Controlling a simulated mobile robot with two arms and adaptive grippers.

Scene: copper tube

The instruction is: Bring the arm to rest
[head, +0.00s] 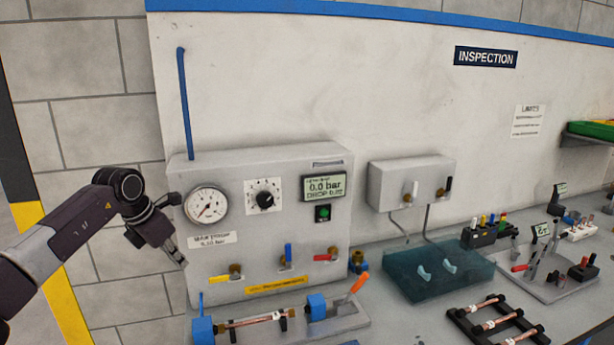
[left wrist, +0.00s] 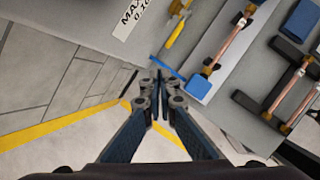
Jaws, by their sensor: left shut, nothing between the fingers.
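My left gripper (head: 179,259) hangs in front of the left edge of the grey test panel (head: 230,185), below the round pressure gauge (head: 206,204). Its fingers are together with nothing between them. In the left wrist view the closed fingers (left wrist: 157,82) point toward the panel's lower left corner, beside a blue lever. The left arm comes in from the left edge in the head view. My right gripper is in neither view.
A copper tube (head: 256,319) lies in a fixture with blue clamps (head: 316,306) below the panel. A blue-green water tank (head: 438,277) stands right of it. A black rack (head: 496,322) holds several copper tubes. The brick wall side at left is free.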

